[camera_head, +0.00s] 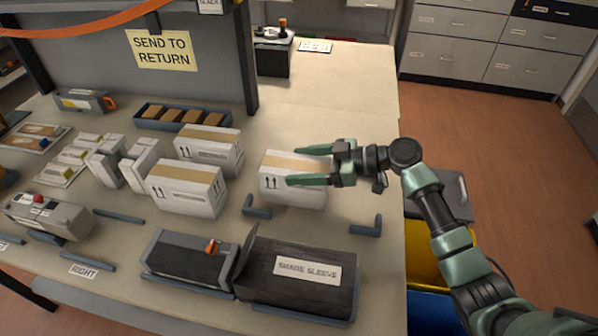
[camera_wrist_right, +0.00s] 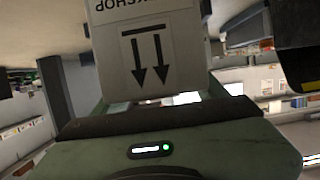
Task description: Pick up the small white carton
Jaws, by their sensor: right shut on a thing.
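A small white carton (camera_head: 287,194) with a tan tape strip on top and black arrows on its side is at the centre of the head view. My right gripper (camera_head: 292,166) reaches in from the right and is shut on this carton, with one green finger along its near side and one along its far side. In the right wrist view the carton (camera_wrist_right: 150,62) fills the upper middle, its printed arrows pointing down. I cannot tell whether its underside touches the table. My left gripper is not in view.
Two similar white cartons (camera_head: 187,193) (camera_head: 210,148) stand to the left. Dark corner brackets (camera_head: 366,226) lie in front of the held carton. A dark box labelled as a sleeve (camera_head: 300,291) is at the front.

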